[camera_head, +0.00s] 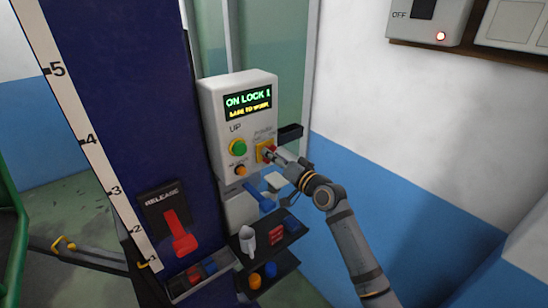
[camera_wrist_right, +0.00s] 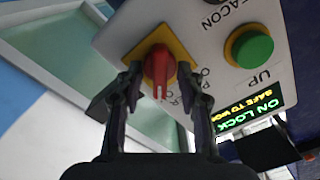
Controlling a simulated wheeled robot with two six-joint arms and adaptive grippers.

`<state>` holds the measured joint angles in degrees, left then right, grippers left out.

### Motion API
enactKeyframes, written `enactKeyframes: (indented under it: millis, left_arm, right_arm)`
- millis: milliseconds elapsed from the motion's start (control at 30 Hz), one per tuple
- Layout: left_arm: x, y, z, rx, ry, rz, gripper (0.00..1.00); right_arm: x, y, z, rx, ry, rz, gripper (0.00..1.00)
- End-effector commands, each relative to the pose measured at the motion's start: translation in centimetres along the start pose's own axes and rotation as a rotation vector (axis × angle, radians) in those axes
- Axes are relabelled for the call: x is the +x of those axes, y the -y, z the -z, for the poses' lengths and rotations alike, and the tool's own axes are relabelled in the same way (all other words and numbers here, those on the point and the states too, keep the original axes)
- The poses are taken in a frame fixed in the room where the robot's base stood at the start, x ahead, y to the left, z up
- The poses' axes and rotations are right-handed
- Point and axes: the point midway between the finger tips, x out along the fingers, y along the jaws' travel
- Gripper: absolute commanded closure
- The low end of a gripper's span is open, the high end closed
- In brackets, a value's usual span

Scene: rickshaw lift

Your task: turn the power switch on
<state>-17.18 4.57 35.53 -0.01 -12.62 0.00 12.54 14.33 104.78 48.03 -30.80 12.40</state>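The power switch (camera_head: 262,148) is a red knob on a yellow plate, low on the right of the grey control box (camera_head: 213,105). My right gripper (camera_head: 270,153) is at the switch. In the wrist view its fingertips (camera_wrist_right: 160,78) stand on both sides of the knob, with what look like small gaps, so it appears open around it. The box display (camera_head: 248,102) reads "ON LOCK 1" and "SAFE TO WORK". My left gripper is not in view.
A green UP button (camera_head: 238,147) and an orange button (camera_head: 240,170) sit beside the switch. Below are shelves (camera_head: 262,243) with a mug and small items. A red release lever (camera_head: 179,232) is on the blue post. A wall box marked OFF (camera_head: 428,18) shows a lit lamp.

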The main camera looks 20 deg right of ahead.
Motion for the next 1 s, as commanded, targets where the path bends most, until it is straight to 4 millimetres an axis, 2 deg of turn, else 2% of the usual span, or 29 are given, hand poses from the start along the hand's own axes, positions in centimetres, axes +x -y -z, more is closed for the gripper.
enactKeyframes:
  millis: [167, 400, 533, 1000]
  left_arm:
    - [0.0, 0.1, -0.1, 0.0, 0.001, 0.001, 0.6]
    - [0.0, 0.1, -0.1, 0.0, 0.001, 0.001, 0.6]
    - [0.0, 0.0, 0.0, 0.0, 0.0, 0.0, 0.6]
    - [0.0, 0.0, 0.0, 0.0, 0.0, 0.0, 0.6]
  right_arm:
    - [-0.9, -0.1, 0.0, -0.003, 0.001, -0.002, 0.62]
    - [-5.6, -0.1, -0.1, -0.007, 0.005, -0.003, 0.62]
    - [-7.0, -0.2, -0.1, -0.004, 0.002, -0.003, 0.62]
    - [-7.5, 0.0, 0.0, 0.0, 0.0, 0.0, 0.62]
